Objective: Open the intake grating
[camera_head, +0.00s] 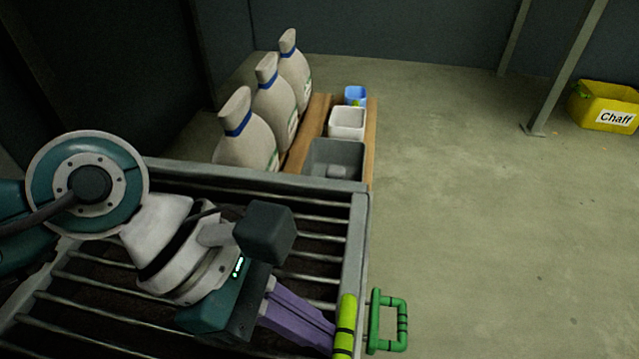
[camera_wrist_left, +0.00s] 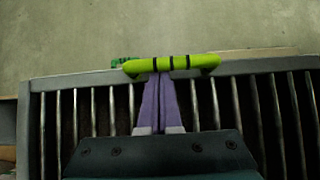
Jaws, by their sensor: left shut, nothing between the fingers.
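The intake grating (camera_head: 347,225) is a grey frame with parallel metal bars, lying over a dark opening; it also fills the lower part of the left wrist view (camera_wrist_left: 90,76). A yellow-green handle (camera_head: 345,326) with black bands is on its right edge, and shows in the left wrist view (camera_wrist_left: 200,62). My left gripper (camera_head: 332,343) has purple fingers, shut and empty. The fingertips (camera_wrist_left: 164,76) reach the handle's near side; I cannot tell whether they touch it. My left arm hides part of the bars. My right gripper is not in view.
A green bracket-shaped handle (camera_head: 402,325) sits just right of the grating. Several sacks (camera_head: 276,103), a blue cup (camera_head: 355,95), a white bin (camera_head: 347,122) and a grey bin (camera_head: 320,158) stand behind. A yellow Chaff crate (camera_head: 588,110) is far right.

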